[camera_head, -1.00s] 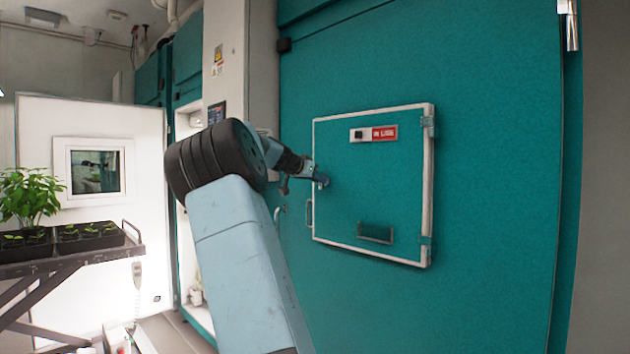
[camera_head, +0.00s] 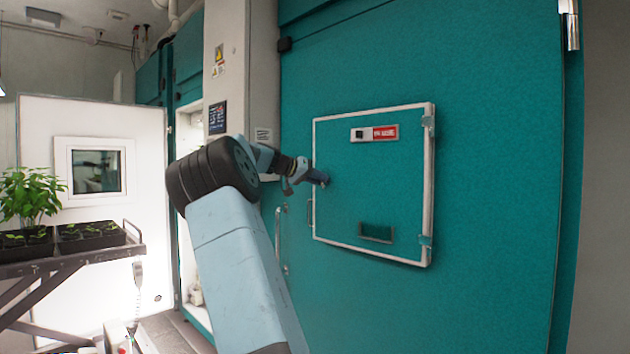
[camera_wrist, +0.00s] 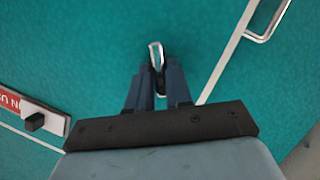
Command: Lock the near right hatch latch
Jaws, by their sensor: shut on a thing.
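The hatch (camera_head: 400,200) is a teal panel with a white frame, closed in the large teal door. My gripper (camera_head: 322,178) is at its left side, near mid height. In the wrist view my gripper (camera_wrist: 161,68) has its two blue fingers close together, shut on a small silver latch handle (camera_wrist: 154,48). The handle's rounded end sticks out past the fingertips; the rest is partly hidden between the fingers. In the head view the gripper hides the latch, and its exact angle is hard to tell.
A red label (camera_head: 384,133) with a black knob beside it is on the hatch's upper part. A recessed slot (camera_head: 376,232) is lower down. A metal handle (camera_wrist: 268,18) shows at the wrist view's top right. A plant cart (camera_head: 85,255) stands far left.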

